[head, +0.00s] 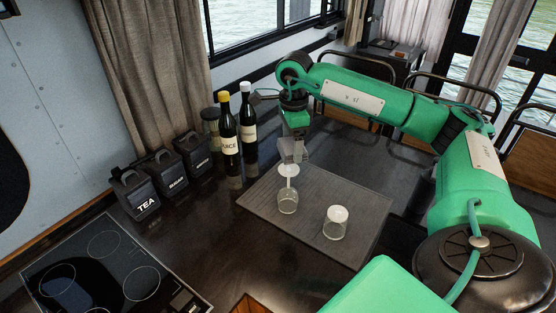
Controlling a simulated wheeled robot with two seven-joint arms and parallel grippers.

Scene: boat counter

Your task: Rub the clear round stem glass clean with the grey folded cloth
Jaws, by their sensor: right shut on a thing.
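A clear stem glass (288,203) is upside down at the grey mat, its bowl low and its pale foot up. Whether its rim touches the mat is unclear. My right gripper (290,158) points down directly above it and appears shut on the foot. The fingers are small and pale, so the exact contact is hard to see. I cannot make out the grey folded cloth as a separate thing. My left gripper is not in view.
A second clear glass (336,224) stands on the mat (315,188), right of the stem glass. Two dark bottles (229,140), a jar (211,128) and black canisters (135,197) stand at the left. A hob (105,270) is at the front left. Dark counter lies clear between hob and mat.

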